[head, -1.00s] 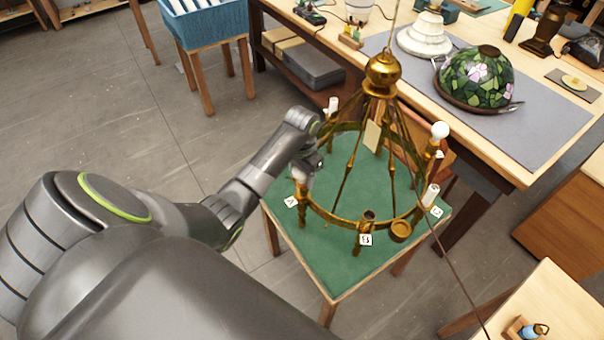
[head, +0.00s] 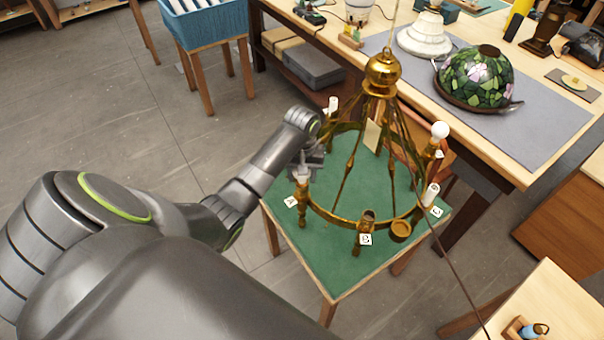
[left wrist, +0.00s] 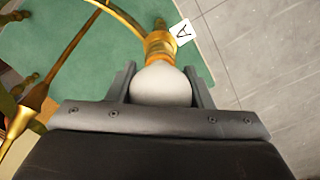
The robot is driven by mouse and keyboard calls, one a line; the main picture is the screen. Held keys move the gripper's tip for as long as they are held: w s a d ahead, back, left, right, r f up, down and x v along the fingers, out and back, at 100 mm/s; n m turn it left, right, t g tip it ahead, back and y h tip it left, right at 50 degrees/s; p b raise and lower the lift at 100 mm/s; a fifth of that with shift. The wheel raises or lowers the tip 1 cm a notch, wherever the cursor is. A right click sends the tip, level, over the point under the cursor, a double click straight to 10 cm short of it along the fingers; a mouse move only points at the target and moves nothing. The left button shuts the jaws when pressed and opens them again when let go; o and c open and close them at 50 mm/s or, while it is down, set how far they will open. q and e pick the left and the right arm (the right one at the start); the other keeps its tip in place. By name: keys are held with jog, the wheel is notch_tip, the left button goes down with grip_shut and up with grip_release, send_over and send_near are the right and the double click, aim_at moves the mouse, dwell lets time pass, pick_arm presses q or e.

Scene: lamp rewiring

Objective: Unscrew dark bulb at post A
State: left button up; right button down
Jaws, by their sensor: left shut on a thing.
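The brass chandelier (head: 340,218) stands on a green-topped table (head: 345,275). Post A (head: 302,208) is at its left, beside a white tag marked A (head: 291,201). In the left wrist view the bulb (left wrist: 161,85) is a pale grey-white globe at the top of the brass post A (left wrist: 160,45). My left gripper (head: 304,170) is at the top of post A. In the left wrist view its two fingers (left wrist: 161,88) are shut on the bulb from both sides. The bulb is mostly hidden in the head view. My right gripper is not in view.
A lit-looking white globe bulb (head: 440,130) sits on another post at the right. Post B's tag (head: 365,239) is at the front. A long workbench (head: 520,170) with a stained-glass shade (head: 476,76) stands behind. A thin cord hangs at the right.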

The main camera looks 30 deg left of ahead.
pick_arm(q)
jog(key=n, duration=0.3)
jog(key=shift+n, duration=0.3)
jog(key=o, duration=1)
